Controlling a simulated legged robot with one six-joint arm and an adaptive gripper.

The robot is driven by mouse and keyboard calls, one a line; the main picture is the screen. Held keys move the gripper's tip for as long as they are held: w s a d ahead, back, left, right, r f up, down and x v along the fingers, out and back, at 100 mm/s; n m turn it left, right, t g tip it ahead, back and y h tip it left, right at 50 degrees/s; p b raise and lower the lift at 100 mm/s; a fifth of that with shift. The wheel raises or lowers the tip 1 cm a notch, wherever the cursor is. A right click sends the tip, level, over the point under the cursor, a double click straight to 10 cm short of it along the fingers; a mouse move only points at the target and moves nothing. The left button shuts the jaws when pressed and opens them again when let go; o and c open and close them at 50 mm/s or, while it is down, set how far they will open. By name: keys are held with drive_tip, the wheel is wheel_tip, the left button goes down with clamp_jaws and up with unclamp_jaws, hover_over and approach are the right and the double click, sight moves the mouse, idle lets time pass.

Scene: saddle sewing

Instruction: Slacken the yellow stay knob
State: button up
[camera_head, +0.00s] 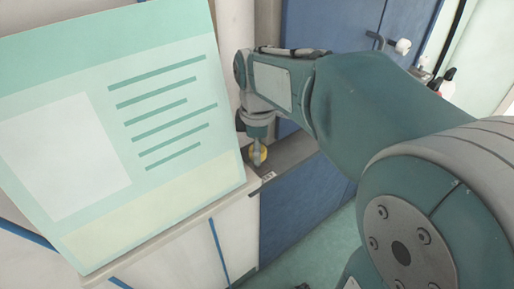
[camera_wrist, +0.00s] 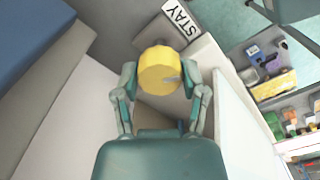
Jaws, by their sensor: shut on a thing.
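The yellow stay knob (camera_wrist: 160,70) is a round yellow cap with a small grey mark at its right side. It sits close to a white label reading STAY (camera_wrist: 180,20) in the wrist view. My gripper (camera_wrist: 161,80) has one finger on each side of the knob and is shut on it.
A large pale-green printed board (camera_head: 120,130) stands left of my gripper. Blue doors (camera_head: 325,60) with a handle are behind my arm. In the wrist view, shelves with several small coloured items (camera_wrist: 285,110) lie to the right, beyond a white panel (camera_wrist: 235,105).

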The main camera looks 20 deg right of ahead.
drive_tip(key=n, duration=0.4)
drive_tip(key=shift+s+f+n, duration=0.1)
drive_tip(key=shift+f+n, duration=0.05)
drive_tip(key=shift+n, duration=2.05)
drive_tip(key=o, duration=1.1)
wheel_tip(320, 180, up, 12)
